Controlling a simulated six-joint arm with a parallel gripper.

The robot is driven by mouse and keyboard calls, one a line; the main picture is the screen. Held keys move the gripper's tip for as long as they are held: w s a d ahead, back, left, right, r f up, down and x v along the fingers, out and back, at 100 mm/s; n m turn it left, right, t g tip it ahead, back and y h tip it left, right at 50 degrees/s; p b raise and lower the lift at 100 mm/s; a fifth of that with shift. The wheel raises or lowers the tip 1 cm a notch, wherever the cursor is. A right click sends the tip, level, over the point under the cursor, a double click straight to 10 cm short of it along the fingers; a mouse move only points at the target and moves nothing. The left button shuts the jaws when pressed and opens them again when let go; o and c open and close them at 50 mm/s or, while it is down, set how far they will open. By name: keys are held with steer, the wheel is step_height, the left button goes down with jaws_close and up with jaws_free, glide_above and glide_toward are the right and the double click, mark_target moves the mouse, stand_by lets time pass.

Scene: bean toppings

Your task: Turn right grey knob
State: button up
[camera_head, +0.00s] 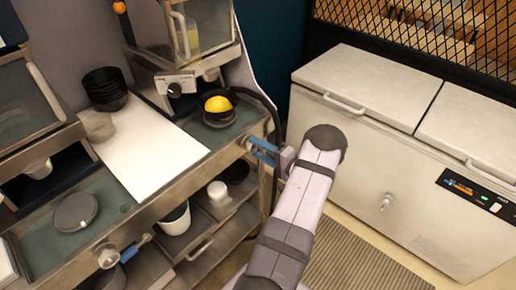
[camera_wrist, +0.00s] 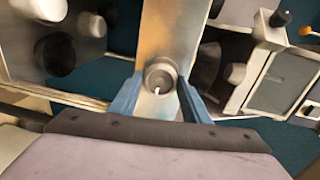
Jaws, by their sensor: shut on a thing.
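The right grey knob (camera_wrist: 160,76) is round, with a white mark on its face, and sits on the metal front panel (camera_wrist: 170,25). In the wrist view my gripper (camera_wrist: 159,84) has its two blue fingers on either side of the knob, shut on it. In the head view my gripper (camera_head: 259,150) reaches the right end of the counter's front edge, and its fingers mostly hide the knob. The left knob (camera_head: 108,257) is on the same front edge, far to the left.
A dark bowl with yellow contents (camera_head: 218,103) sits on the right plate behind my gripper. A grey disc (camera_head: 75,211) lies on the left plate. A white board (camera_head: 150,150) lies between them. Shelves with cups (camera_head: 217,191) are below. A white chest freezer (camera_head: 370,150) stands right.

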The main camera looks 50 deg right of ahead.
steer(key=shift+m, duration=0.3)
steer(key=o, duration=1)
steer(key=shift+o, duration=0.2)
steer(key=shift+s, duration=0.15)
steer(key=s+b, duration=0.2)
steer(key=s, duration=0.5)
steer(key=shift+r+b, duration=0.3)
steer(key=shift+r, duration=0.1)
